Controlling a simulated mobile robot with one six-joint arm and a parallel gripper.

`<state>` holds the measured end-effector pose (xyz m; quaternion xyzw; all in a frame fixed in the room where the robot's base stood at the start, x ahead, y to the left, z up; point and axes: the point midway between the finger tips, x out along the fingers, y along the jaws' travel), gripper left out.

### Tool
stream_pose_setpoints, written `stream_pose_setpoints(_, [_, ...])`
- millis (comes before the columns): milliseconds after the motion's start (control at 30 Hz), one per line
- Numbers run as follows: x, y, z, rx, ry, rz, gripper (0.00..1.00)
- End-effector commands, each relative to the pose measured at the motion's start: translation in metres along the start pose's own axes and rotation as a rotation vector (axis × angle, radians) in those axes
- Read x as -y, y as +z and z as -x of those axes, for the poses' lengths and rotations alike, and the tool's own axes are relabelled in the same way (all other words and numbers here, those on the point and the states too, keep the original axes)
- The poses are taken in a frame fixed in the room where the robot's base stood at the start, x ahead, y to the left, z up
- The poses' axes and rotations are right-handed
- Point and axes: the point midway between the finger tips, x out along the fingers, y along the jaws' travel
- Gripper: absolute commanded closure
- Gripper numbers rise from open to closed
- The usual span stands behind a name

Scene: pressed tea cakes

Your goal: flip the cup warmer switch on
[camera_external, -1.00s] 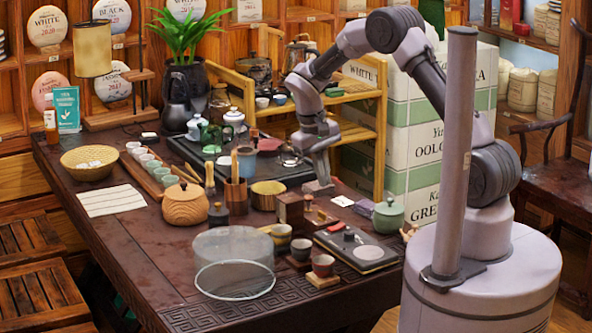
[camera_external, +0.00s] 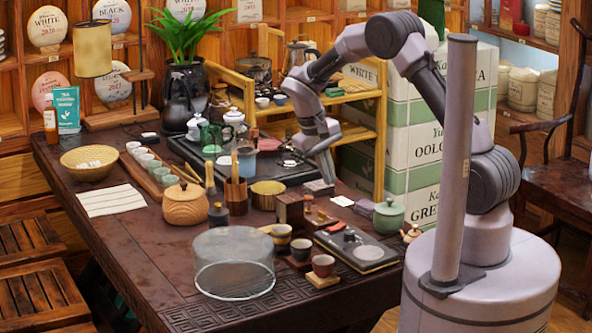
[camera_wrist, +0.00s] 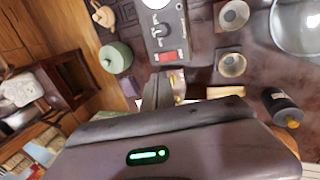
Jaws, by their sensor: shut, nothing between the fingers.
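The cup warmer (camera_external: 372,263) is a dark flat panel with a pale round plate, lying near the front right edge of the table. It also shows at the top of the wrist view (camera_wrist: 155,35). Its red switch (camera_wrist: 170,57) is at the end nearest my gripper in the wrist view, and it is a small red spot in the external view (camera_external: 337,227). I cannot tell the switch's position. My gripper (camera_external: 328,179) points down, shut and empty, above the table behind the warmer and apart from the switch.
A green lidded jar (camera_external: 388,217) stands right of the warmer. Small cups (camera_external: 301,249) on wooden coasters stand to its left. A clear glass cover (camera_external: 233,265) is farther left. A dark wooden box (camera_external: 290,208) is between the warmer and the wooden tool holder.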

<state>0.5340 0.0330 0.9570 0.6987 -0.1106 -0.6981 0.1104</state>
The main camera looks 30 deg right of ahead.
Motion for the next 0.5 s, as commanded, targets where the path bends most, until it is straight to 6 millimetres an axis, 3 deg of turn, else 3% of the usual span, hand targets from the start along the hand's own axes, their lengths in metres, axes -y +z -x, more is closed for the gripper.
stream_pose_setpoints(200, [0.002, 0.001, -0.053, 0.003, 0.0, -0.001, 1.0])
stream_pose_setpoints(500, [0.002, 0.001, -0.112, 0.002, -0.001, -0.001, 1.0])
